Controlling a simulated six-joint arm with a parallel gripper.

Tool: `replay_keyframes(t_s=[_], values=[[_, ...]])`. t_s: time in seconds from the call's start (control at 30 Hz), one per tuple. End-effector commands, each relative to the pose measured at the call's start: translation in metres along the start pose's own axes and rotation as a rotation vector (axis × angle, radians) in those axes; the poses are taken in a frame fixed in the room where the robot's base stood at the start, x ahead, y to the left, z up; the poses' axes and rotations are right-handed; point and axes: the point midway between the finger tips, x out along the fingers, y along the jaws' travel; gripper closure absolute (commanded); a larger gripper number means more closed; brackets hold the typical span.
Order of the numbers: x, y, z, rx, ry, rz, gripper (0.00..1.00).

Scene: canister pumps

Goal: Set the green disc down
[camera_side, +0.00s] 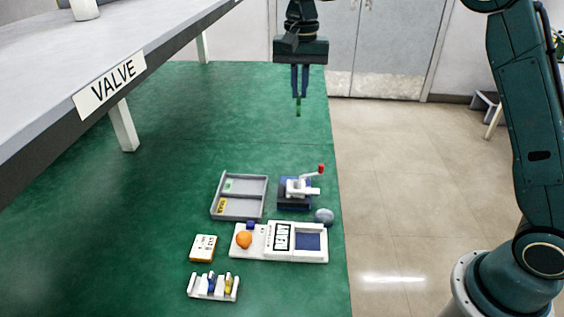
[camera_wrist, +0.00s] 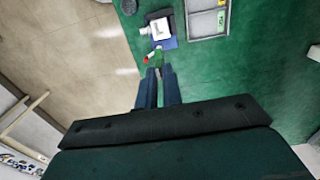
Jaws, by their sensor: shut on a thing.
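My gripper (camera_side: 299,92) hangs pointing down, high above the green surface, in the upper middle of the side view. Its two fingers are close together, shut on the small green disc (camera_side: 298,108), which shows edge-on at the fingertips. In the wrist view the fingertips (camera_wrist: 158,72) have the green disc (camera_wrist: 155,58) just beyond them. The fingers partly hide the disc. Nothing touches the disc from below.
A grey tray (camera_side: 245,177) has compartments with green and yellow pieces. Beside it stand a blue-based device with a red-knobbed lever (camera_side: 320,169) and a grey round piece (camera_side: 324,216). A white station (camera_side: 240,254), an orange-edged box (camera_side: 203,248) and a vial rack (camera_side: 213,296) are nearer.

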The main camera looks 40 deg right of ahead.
Motion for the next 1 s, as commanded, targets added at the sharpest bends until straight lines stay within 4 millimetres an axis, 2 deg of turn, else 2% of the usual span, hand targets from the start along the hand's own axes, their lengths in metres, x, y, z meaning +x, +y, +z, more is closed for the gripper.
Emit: replay_keyframes(t_s=[0.17, 0.27, 0.7, 0.83, 1.0], values=[[0.004, -0.009, 0.002, -0.001, 0.0, 0.0, 1.0], [0.01, -0.022, 0.006, -0.004, -0.001, 0.001, 1.0], [0.054, -0.108, 0.042, -0.003, -0.001, 0.001, 1.0], [0.061, -0.121, 0.05, -0.002, -0.001, 0.0, 1.0], [0.064, -0.126, 0.053, 0.0, 0.0, -0.001, 1.0]])
